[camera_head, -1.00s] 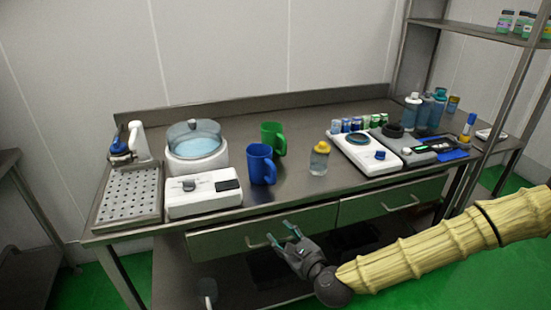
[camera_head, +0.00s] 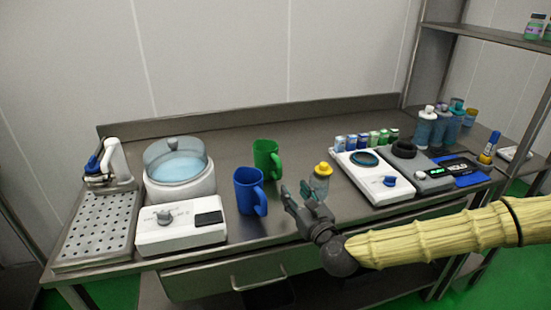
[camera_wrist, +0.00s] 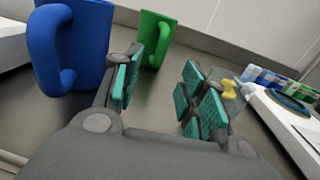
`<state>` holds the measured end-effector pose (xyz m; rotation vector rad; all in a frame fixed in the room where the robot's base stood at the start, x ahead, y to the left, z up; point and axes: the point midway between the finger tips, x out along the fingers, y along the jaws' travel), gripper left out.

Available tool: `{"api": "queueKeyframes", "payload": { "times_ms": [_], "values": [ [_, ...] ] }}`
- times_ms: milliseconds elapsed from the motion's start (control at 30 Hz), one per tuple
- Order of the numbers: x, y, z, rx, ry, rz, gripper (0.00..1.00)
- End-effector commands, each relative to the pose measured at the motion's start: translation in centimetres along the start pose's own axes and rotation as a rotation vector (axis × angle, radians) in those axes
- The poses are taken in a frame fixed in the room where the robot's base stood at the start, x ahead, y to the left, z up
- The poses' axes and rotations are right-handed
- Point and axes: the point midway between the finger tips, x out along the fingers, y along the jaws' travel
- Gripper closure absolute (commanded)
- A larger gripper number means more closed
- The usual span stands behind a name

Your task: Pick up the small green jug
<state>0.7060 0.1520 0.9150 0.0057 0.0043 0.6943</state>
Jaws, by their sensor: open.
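The small green jug (camera_head: 266,158) stands upright on the steel table, behind and a little right of the larger blue jug (camera_head: 250,190). In the wrist view the green jug (camera_wrist: 153,38) shows ahead, partly covered by the left finger, and the blue jug (camera_wrist: 75,45) stands close on the left. My gripper (camera_head: 302,194) is open and empty, right of the blue jug and in front of the green jug. In the wrist view my gripper (camera_wrist: 165,92) has its teal finger pads apart with nothing between them.
A yellow-capped bottle (camera_head: 321,182) stands close behind my gripper, and my right finger partly hides it in the wrist view. A white device (camera_head: 180,225) and a water bath (camera_head: 180,172) stand left. A white hotplate (camera_head: 378,180) stands right.

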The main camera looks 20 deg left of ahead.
Motion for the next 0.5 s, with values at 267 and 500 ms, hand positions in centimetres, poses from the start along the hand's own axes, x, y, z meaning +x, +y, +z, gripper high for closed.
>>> {"api": "queueKeyframes", "payload": {
  "times_ms": [267,500],
  "values": [
    [2.7,-0.2,0.2,-0.003,-0.001,-0.004,0.58],
    [5.1,-0.3,0.1,-0.002,0.000,-0.004,0.58]
  ]
}}
